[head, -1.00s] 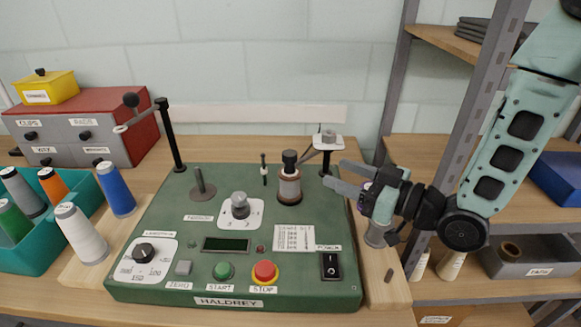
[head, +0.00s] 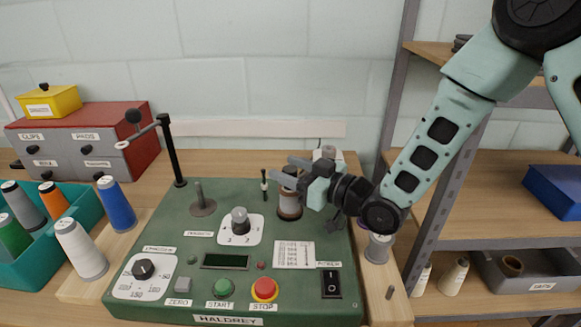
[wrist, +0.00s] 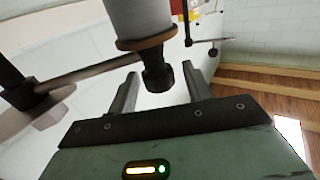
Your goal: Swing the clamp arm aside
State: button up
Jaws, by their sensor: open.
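The spool (head: 290,206) stands at the right rear of the green machine, partly covered by my gripper in the head view. The clamp arm (wrist: 95,70) is a thin bar in the wrist view, running from the dark post (wrist: 12,85) at left to the spool's end. The clamp's black knob (wrist: 156,76) sits at that end, between my fingers. My gripper (head: 280,169) is open, level with the spool's top; in the wrist view its fingers (wrist: 162,80) stand on either side of the knob. I cannot tell whether they touch it.
A second black post (head: 173,150) with a ball-ended lever stands at the machine's left rear. A short peg (head: 264,188) is left of the spool. A small grey spool (head: 378,248) stands right of the machine, near my arm. A shelf rack rises at right.

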grip_shut()
jog(key=shift+s+d+n+g+y+b, duration=0.3)
jog(key=shift+s+d+n+g+y, duration=0.25)
jog(key=shift+g, duration=0.25)
jog(key=shift+s+d+n+g+y+b, duration=0.3)
jog(key=shift+d+n+g, duration=0.25)
jog(key=shift+n+g, duration=0.25)
jog(key=shift+s+d+n+g+y, duration=0.3)
jog(key=shift+d+n+g, duration=0.3)
jog(key=shift+g, duration=0.35)
jog(key=shift+s+d+n+g+y, duration=0.25)
jog(key=shift+d+n+g, duration=0.3)
jog(key=shift+g, duration=0.45)
jog(key=shift+s+d+n+g+y, duration=0.3)
jog(key=shift+d+n+g, duration=0.3)
jog(key=shift+g, duration=0.35)
grip_release()
notch_tip(320, 180, up, 10)
